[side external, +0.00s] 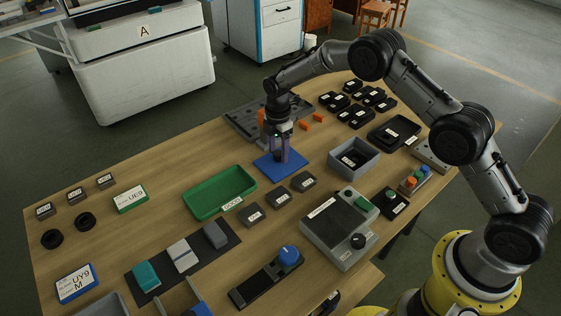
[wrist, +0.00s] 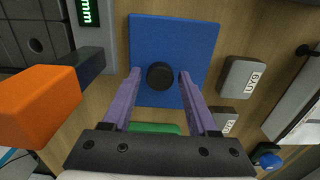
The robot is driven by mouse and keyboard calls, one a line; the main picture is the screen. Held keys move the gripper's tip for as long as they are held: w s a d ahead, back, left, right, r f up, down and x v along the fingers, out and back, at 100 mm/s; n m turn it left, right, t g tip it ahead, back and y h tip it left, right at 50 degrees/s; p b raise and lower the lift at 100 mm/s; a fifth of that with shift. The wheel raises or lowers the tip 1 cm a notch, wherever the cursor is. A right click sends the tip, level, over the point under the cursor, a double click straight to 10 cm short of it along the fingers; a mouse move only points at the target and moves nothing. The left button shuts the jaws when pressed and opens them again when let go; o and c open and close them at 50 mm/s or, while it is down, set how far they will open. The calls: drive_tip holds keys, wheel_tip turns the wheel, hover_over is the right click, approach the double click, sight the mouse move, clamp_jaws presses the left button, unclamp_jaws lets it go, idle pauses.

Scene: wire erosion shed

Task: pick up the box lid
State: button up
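The box lid appears to be the flat blue plate (side external: 291,157) with a round black knob (wrist: 160,76) at its middle. It lies on the wooden table; the blue plate also fills the upper middle of the wrist view (wrist: 172,32). My gripper (side external: 278,158) points down over the plate. In the wrist view its two purple fingers (wrist: 160,75) stand on either side of the knob, with a gap showing on each side. The gripper is open and holds nothing.
A green tray (side external: 205,204) lies left of the plate, and small grey labelled blocks (side external: 277,196) lie in front. A grey open box (side external: 373,168) stands to the right. Orange blocks (side external: 318,117) and a dark grey plate (side external: 240,119) are behind; one orange block (wrist: 35,105) looms close in the wrist view.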

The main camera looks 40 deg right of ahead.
clamp_jaws()
